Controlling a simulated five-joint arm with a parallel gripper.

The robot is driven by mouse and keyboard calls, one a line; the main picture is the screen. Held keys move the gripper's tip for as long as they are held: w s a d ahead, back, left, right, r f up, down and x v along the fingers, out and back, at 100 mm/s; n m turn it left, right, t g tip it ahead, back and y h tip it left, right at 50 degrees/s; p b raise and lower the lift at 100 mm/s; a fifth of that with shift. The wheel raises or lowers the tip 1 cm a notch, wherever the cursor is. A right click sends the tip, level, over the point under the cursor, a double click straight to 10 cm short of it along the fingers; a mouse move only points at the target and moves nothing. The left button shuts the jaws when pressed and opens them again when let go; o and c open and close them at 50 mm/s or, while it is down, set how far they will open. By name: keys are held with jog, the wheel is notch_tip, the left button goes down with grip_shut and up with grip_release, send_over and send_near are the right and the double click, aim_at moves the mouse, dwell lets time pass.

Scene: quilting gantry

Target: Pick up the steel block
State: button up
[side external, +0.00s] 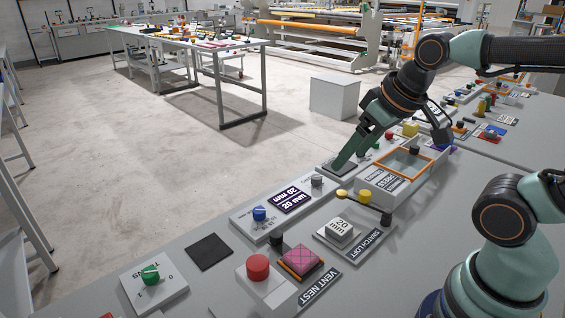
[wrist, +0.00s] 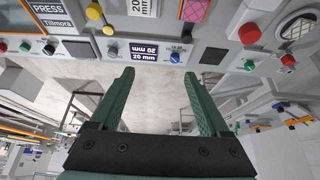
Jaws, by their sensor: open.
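A grey block marked "20 mm" (side external: 341,230), the likeliest steel block, sits upright on the plate labelled SWATCH LOFT (side external: 357,240). Its white labelled face (wrist: 143,7) is cut by the top edge of the wrist view. My gripper (side external: 345,160) has green fingers pointing down over a small dark pad (side external: 341,169), farther back along the bench than the block. The wrist view shows my gripper (wrist: 159,74) with its fingers apart and nothing between them. Whether the fingertips touch the pad cannot be told.
A pink quilted block (side external: 300,262) and a red button (side external: 258,267) are nearer on the bench. A display reading 20 mm (side external: 291,199) and a blue knob (side external: 260,214) are left of the block. An orange-rimmed frame (side external: 405,161) stands beside my gripper. A black mat (side external: 209,252) lies empty.

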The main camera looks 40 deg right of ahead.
jog(key=shift+o, duration=0.4)
jog(key=n+g, duration=0.6)
jog(key=n, duration=1.2)
send_over(339, 226)
notch_tip(339, 226, down, 11)
jog(key=f, duration=0.7)
jog(key=shift+d+f, duration=0.15)
jog(key=shift+d, duration=0.05)
notch_tip(339, 226, down, 4)
jog(key=shift+s+a+r, duration=0.1)
jog(key=shift+a, duration=0.05)
jog(key=shift+f, duration=0.7)
